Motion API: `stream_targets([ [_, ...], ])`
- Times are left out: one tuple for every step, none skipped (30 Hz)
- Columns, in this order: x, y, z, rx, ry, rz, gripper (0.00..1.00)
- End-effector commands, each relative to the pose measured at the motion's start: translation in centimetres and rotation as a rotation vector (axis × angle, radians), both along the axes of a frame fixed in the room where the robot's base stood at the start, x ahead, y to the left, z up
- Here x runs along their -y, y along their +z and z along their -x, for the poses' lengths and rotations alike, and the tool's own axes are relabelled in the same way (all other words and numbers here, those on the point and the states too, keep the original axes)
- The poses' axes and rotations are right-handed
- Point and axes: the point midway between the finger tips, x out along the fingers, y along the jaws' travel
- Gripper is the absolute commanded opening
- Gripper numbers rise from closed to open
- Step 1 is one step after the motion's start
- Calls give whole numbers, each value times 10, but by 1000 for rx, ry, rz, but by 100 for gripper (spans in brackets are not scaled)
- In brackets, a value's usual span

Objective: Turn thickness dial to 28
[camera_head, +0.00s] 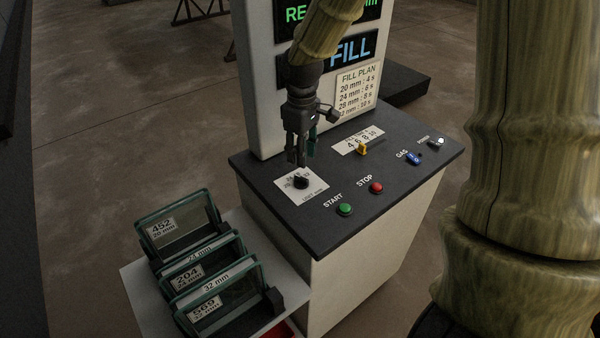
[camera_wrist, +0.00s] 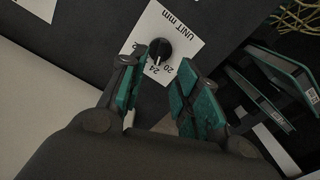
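The thickness dial (camera_head: 300,183) is a black round knob on a white label plate on the dark console top. In the wrist view the dial (camera_wrist: 160,49) shows a white mark that appears to point near 24; the 20 is printed beside it, and the 28 cannot be read. My gripper (camera_head: 297,161) points down just above the dial. In the wrist view my gripper (camera_wrist: 161,72) is open, with its teal-padded fingers apart and nothing between them. The fingertips appear close to the knob, but whether they touch it cannot be told.
An upright panel (camera_head: 262,85) rises behind. Labelled glass units (camera_head: 205,265) stand in a rack at lower left.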

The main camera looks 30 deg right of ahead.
Motion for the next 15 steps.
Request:
stream_targets([
  [0,-7,1,-4,0,0,32],
  [0,-10,1,-4,0,0,32],
  [0,-15,1,-3,1,0,32],
  [0,-19,1,-4,1,0,32],
  [0,-23,1,-5,1,0,32],
  [0,-28,1,-3,1,0,32],
  [0,-31,1,-4,1,1,32],
  [0,-35,1,-5,0,0,32],
  [0,-40,1,-4,0,1,32],
  [0,-43,1,-4,0,1,32],
  [0,-47,1,-5,0,0,32],
  [0,-51,1,-4,0,0,32],
  [0,-54,1,-4,0,0,32],
  [0,-57,1,-4,0,0,32],
  [0,-61,1,-4,0,0,32],
])
